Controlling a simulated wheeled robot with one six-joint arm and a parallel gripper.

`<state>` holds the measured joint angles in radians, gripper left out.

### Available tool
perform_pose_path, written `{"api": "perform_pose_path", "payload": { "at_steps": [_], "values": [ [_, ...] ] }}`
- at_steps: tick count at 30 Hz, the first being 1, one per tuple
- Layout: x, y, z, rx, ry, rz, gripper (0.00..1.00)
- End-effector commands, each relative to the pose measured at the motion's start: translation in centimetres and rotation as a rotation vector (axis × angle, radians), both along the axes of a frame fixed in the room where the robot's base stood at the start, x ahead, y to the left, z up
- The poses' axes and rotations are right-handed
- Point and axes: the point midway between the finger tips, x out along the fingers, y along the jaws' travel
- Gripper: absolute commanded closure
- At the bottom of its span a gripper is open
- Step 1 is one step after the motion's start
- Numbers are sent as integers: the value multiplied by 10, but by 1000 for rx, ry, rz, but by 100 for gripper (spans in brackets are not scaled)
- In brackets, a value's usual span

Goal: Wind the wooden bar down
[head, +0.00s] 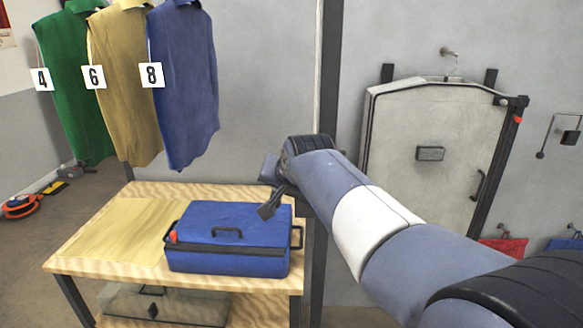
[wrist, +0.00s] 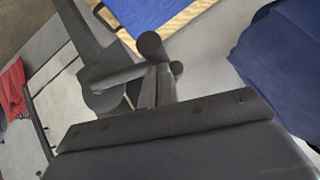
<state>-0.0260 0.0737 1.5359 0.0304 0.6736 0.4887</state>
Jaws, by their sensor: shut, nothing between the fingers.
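The wooden bar does not show in either view; the garments' tops run out of the head view's upper edge. In the wrist view a dark crank (wrist: 118,76) sits against a dark upright post (wrist: 78,25), with a round knob (wrist: 150,44) near its free end. My gripper (wrist: 158,78) is shut and empty, its fingers close beside the crank and knob; whether they touch I cannot tell. In the head view the post (head: 329,60) runs up behind my arm. My gripper (head: 268,207) is partly hidden there by my wrist, above the blue case.
Green (head: 75,90), tan (head: 125,100) and blue (head: 185,100) garments hang at left with tags 4, 6, 8. A blue case (head: 225,255) lies on a wooden table (head: 110,240). A grey garment-shaped case (head: 430,140) hangs right. A red pouch (head: 505,248) hangs low.

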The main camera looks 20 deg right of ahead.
Motion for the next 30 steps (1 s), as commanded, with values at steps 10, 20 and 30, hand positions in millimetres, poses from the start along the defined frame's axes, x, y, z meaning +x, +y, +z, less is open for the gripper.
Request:
{"api": "perform_pose_path", "payload": {
  "at_steps": [10,20,30],
  "values": [
    [4,13,-38,-288,94,5,100],
    [7,20,-80,-587,190,3,100],
    [5,15,-120,-895,290,1,100]
  ]
}}
